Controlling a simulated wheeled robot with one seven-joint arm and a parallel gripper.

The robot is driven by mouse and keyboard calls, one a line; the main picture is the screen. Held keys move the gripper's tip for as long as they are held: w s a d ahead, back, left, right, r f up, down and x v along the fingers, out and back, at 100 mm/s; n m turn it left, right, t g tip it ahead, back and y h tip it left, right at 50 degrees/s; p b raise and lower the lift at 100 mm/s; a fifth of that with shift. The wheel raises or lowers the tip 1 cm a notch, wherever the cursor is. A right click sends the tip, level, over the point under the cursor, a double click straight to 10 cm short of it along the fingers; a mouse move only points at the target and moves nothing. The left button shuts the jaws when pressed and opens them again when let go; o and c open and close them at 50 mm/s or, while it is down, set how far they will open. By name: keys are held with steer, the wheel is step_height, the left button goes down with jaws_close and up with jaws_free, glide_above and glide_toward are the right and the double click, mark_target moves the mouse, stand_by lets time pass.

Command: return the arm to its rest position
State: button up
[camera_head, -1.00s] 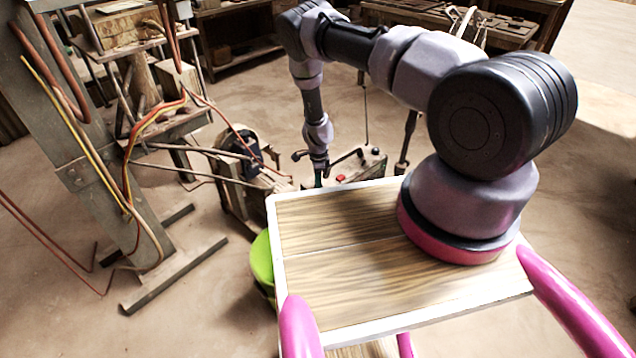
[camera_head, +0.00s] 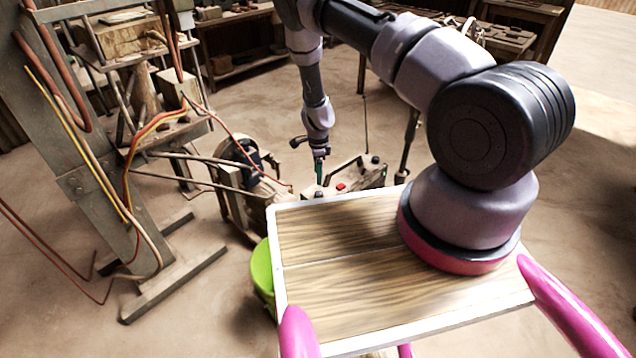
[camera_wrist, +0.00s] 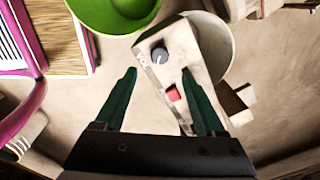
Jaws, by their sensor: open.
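My gripper (camera_head: 320,172) hangs from my arm beyond the far edge of my wooden top, pointing down. In the wrist view its two dark green fingers (camera_wrist: 160,102) are apart with nothing held between them. A control box with a red button (camera_wrist: 174,94) and a grey knob (camera_wrist: 160,54) lies below the fingers, and the right finger overlaps its edge. In the head view the box (camera_head: 372,176) stands just right of my gripper, partly hidden by my top. I cannot tell how far the fingertips are above the box.
A metal press frame (camera_head: 85,150) with hoses and cables stands on the left. A motor-like machine (camera_head: 240,160) is left of my gripper. A green round container (camera_head: 262,268) is beside my top. Workbenches (camera_head: 235,50) line the back. Open floor (camera_head: 200,310) lies at the front left.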

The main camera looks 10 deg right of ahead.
steer(key=shift+r, duration=0.7)
